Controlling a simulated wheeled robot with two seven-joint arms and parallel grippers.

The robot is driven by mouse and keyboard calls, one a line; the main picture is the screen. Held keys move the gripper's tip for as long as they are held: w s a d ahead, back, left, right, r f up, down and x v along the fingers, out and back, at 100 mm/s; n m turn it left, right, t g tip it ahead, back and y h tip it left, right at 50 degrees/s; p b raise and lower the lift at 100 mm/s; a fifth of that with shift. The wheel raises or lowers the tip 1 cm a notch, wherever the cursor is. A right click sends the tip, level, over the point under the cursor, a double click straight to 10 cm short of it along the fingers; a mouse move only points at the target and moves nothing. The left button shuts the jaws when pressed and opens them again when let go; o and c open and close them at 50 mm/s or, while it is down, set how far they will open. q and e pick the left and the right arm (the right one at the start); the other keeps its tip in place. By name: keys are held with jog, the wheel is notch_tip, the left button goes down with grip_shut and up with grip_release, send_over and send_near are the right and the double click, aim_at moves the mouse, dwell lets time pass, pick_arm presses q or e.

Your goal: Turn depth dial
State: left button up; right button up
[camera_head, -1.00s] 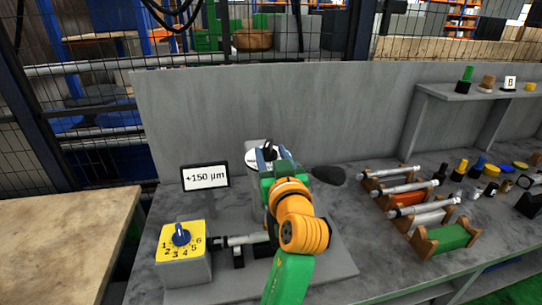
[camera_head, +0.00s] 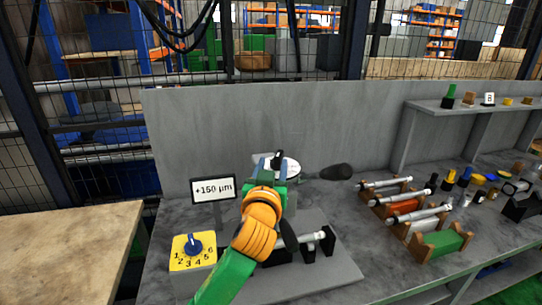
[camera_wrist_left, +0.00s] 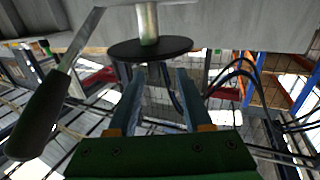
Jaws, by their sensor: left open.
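A yellow dial block (camera_head: 193,250) marked 1 to 6, with a blue knob (camera_head: 194,242) on top, stands at the lower left in the head view. The sign behind it (camera_head: 213,188) reads +150 µm. A white round dial (camera_head: 287,168) with a black top knob stands at the machine's back, partly hidden by my gripper. My left gripper (camera_head: 276,163) is at this white dial; contact cannot be told. In the left wrist view its two blue fingers (camera_wrist_left: 158,80) are apart, with nothing clearly between them, just below a black disc (camera_wrist_left: 150,48) on a metal post. My right gripper is not in view.
A black handle (camera_head: 336,172) sticks out right of the white dial. A metal shaft (camera_head: 304,239) lies behind my left arm. Several shafts rest on wooden cradles (camera_head: 440,242) at right. A grey back wall (camera_head: 230,130) stands close behind.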

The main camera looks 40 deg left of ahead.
aim_at(280, 153)
pick_arm(q)
jog(key=x, duration=0.2)
jog(key=p+x, duration=0.1)
jog(key=x, duration=0.1)
jog(key=d+p+x, duration=0.1)
jog(key=x, duration=0.2)
jog(key=shift+w, duration=0.2)
jog(key=shift+w+a, duration=0.15)
jog(key=shift+a, duration=0.1)
jog(key=shift+w+d, duration=0.1)
jog(key=shift+w, duration=0.05)
jog(key=shift+f, duration=0.1)
grip_shut()
jog(key=n+g+y+b, duration=0.1)
jog(key=b, duration=0.1)
jog(key=n+g+y+b, duration=0.1)
jog(key=y, duration=0.1)
jog(key=n+g+y+b, duration=0.1)
jog(key=b, duration=0.1)
jog(key=shift+a+f+n+g+y+b, duration=0.3)
jog(key=shift+f+n+y+b, duration=0.05)
jog(key=shift+n+y, duration=0.05)
jog(key=shift+s+r, duration=0.2)
jog(key=shift+s, duration=0.05)
jog(key=shift+a+r+n+g+y, duration=0.1)
jog(key=shift+r+n+g+y, duration=0.05)
jog(key=shift+n+g+y, duration=0.15)
